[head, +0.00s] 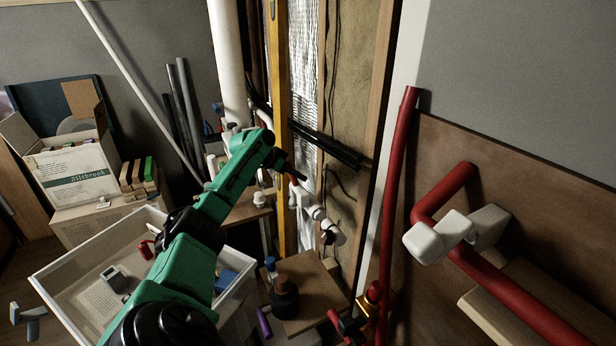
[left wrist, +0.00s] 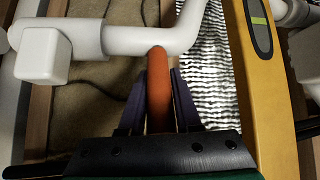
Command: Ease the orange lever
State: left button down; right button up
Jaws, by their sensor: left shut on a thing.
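The orange lever (left wrist: 158,85) shows in the left wrist view, running up from between my fingers to a white pipe (left wrist: 150,40). My left gripper (left wrist: 158,78) is shut on the lever, with one dark finger on each side of it. In the head view my green left arm reaches to the wall recess, and the left gripper (head: 290,170) is at the white pipe fittings (head: 312,208). The lever is mostly hidden there. My right gripper is not in view.
A yellow level (head: 279,110) stands upright beside the fittings; it also shows in the wrist view (left wrist: 258,60). Black pipes (head: 325,145) cross the recess. A red pipe (head: 395,180) runs at the right. A white bin (head: 75,275) and a small wooden table (head: 310,285) stand below.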

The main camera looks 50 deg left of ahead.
pick_arm(q)
jog(key=shift+w+d+g+p, duration=0.25)
jog(key=shift+w+g+p, duration=0.2)
jog(key=shift+g+p, duration=0.35)
jog(key=shift+w+f, duration=0.1)
jog(key=shift+f, duration=0.15)
jog(key=shift+w+d+f+g+y+b, duration=0.25)
jog(key=shift+g+b, duration=0.35)
jog(key=shift+b, duration=0.35)
jog(key=shift+s+a+r+g+b, duration=0.1)
jog(key=shift+g+b, duration=0.2)
jog(key=shift+b, duration=0.1)
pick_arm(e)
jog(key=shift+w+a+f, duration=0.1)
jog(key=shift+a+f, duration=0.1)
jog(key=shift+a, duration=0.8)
pick_arm(q)
jog(key=shift+r, duration=0.1)
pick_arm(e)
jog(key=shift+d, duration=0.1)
pick_arm(q)
jog(key=shift+a+r, duration=0.1)
jog(key=c, duration=0.6)
grip_release()
jog(key=shift+w, duration=0.2)
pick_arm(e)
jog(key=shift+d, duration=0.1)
